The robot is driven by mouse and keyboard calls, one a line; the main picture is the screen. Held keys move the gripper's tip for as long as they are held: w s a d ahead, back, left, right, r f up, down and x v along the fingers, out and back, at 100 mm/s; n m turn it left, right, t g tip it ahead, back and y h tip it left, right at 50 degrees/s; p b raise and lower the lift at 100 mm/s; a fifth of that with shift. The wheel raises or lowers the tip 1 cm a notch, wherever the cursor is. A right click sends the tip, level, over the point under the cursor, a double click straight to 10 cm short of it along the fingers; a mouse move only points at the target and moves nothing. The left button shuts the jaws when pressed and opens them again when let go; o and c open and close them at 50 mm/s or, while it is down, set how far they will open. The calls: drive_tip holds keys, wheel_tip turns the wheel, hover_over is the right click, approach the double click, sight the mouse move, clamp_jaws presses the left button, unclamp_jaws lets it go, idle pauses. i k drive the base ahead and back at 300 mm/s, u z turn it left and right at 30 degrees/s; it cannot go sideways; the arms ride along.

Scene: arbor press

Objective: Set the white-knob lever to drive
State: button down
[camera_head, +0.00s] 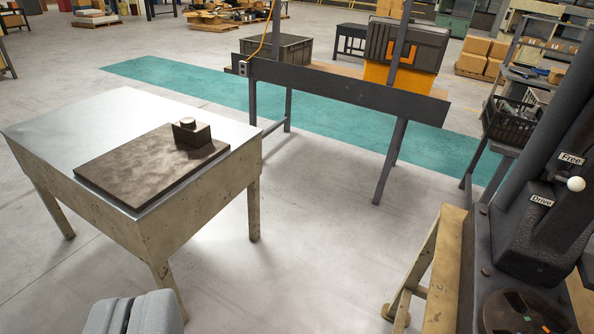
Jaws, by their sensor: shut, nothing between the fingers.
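The white knob (576,184) of the lever shows near the right edge, on the dark arbor press (540,240). A "Free" label (571,158) sits just above the knob, and a "Drive" label (541,200) sits lower left of it. The knob lies nearer the "Free" label. The lever's arm is dark and hard to make out against the press. My gripper (135,314) shows at the bottom left edge, its grey fingers shut and empty. It is far left of the press and apart from it.
A metal-topped table (90,115) with a brown plate and block (150,160) stands at left. A wooden stand (445,270) is beside the press. A dark bench (345,88) holding bins stands behind. Open floor (310,240) lies between the table and the press.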

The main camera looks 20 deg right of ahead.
sight(577, 184)
drive_tip(key=z, duration=0.75)
drive_tip(key=i, duration=1.15)
drive_tip(key=z, duration=0.75)
